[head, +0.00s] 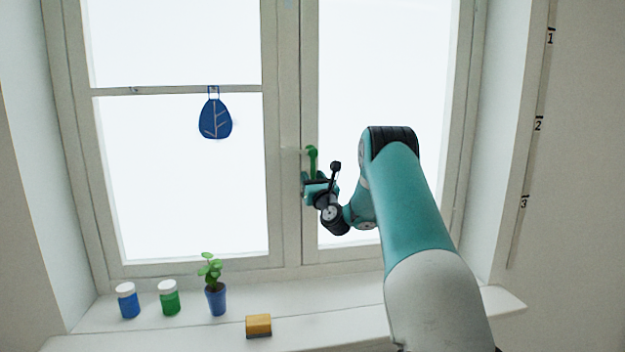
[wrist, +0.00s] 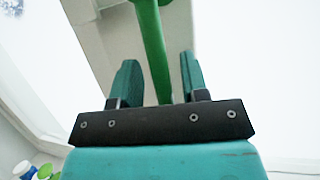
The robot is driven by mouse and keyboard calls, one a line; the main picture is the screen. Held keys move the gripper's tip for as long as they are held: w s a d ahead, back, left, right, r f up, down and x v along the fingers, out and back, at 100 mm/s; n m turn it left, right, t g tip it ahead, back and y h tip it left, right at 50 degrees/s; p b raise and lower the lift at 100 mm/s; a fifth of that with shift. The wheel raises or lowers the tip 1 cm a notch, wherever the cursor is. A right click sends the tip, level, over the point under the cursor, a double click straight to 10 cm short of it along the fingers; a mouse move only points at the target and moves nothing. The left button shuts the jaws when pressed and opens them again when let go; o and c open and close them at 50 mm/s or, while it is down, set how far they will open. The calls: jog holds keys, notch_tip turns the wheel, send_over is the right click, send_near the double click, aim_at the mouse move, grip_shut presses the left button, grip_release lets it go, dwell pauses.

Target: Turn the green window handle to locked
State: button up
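The green window handle (head: 312,160) is on the middle frame post of the window, with its lever hanging about straight down. In the wrist view the handle (wrist: 153,48) runs from its round hub at the top edge down between my two fingers. My gripper (head: 308,182) is at the lower part of the lever. In the wrist view my gripper (wrist: 159,72) is open, one finger on each side of the lever, with a visible gap on both sides. The lever's lower end is partly hidden behind my gripper's dark bar.
On the sill (head: 345,325) stand a blue jar (head: 128,303), a green jar (head: 168,300), a potted plant (head: 216,298) and a yellow block (head: 258,325). The space around the handle looks clear.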

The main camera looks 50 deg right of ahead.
jog(key=shift+f, duration=0.1)
jog(key=shift+s+a+f+b, duration=0.1)
jog(key=shift+s+f+b, duration=0.15)
jog(key=shift+b, duration=0.25)
jog(key=b+v, duration=1.6)
jog(key=b, duration=0.2)
jog(key=shift+s+a, duration=0.2)
jog(key=shift+s, duration=0.1)
jog(key=shift+r, duration=0.1)
